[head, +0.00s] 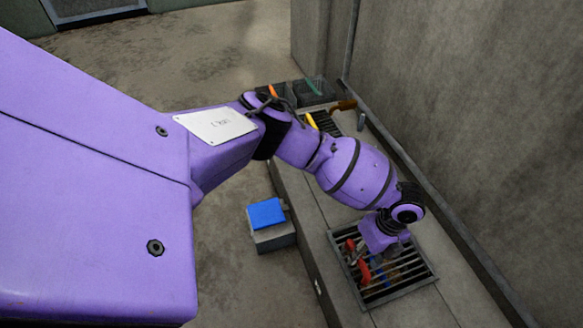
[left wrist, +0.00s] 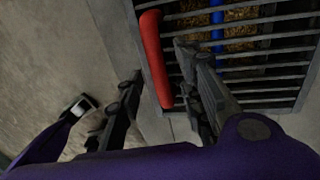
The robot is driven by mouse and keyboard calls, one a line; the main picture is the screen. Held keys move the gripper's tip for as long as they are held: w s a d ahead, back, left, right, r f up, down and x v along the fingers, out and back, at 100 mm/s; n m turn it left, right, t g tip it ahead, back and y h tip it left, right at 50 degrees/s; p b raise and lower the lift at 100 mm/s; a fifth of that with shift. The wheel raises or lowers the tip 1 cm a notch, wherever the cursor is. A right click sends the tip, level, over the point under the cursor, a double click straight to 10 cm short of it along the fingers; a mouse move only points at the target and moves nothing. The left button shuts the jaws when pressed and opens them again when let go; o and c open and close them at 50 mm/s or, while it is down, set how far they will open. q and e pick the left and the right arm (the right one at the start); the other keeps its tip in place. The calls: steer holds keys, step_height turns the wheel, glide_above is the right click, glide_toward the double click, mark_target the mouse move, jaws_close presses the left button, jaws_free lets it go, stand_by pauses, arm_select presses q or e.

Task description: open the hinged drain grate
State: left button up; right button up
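The hinged drain grate (head: 401,293) is a dark barred frame set in the raised concrete ledge, and it looks flat and closed. In the left wrist view its bars (left wrist: 262,82) fill the top right. A red bar, perhaps its handle (left wrist: 155,60), runs along the grate's left edge. My left gripper (head: 370,257) is over the grate in the head view. In the left wrist view its two dark fingers (left wrist: 160,62) are spread apart, with the red bar showing between them. I cannot tell whether they touch it. My right gripper is in neither view.
A blue-topped grey block (head: 267,213) stands on the floor left of the ledge. Dark baskets (head: 314,92) and a second grate (head: 327,122) are further back. A concrete wall (head: 470,110) rises along the right. A blue rod (left wrist: 217,35) shows at the grate.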

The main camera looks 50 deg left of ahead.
arm_select(q)
steer(key=shift+s+f, duration=0.15)
steer(key=shift+f, duration=0.1)
steer(key=shift+c, duration=0.6)
jaws_close()
